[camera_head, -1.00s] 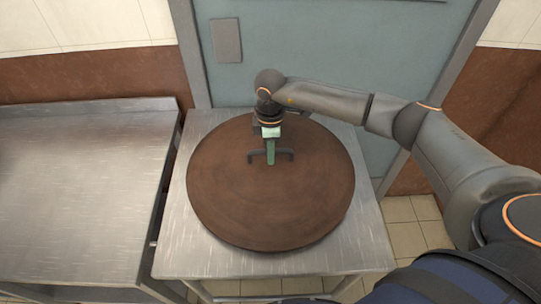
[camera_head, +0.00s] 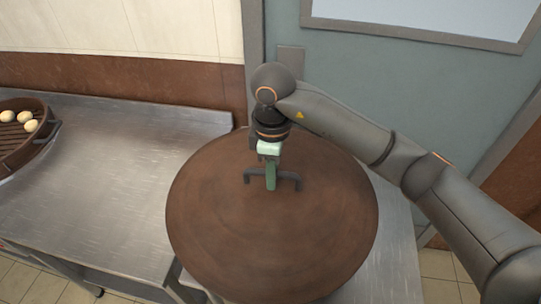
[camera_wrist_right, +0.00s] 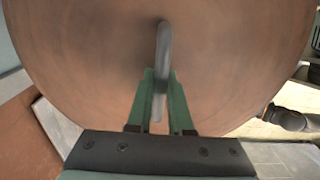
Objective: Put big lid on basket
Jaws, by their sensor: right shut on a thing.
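The big lid (camera_head: 270,235) is a large round brown disc with a dark bar handle (camera_head: 290,180) at its middle. My right gripper (camera_head: 271,183) is shut on that handle, with its green fingers on either side of the bar. In the right wrist view, the gripper (camera_wrist_right: 160,105) has the handle (camera_wrist_right: 162,60) between its fingers, and the lid (camera_wrist_right: 80,50) fills most of the view. The basket (camera_head: 28,150), a dark slatted round tray with several pale buns (camera_head: 25,118), shows partly at the left edge on the steel counter. My left gripper is not in view.
A steel counter (camera_head: 120,170) runs along the left, with bare room between the basket and the lid. A smaller steel table (camera_head: 395,260) is below the lid at the right. A grey-green door (camera_head: 420,90) and a tiled wall stand behind.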

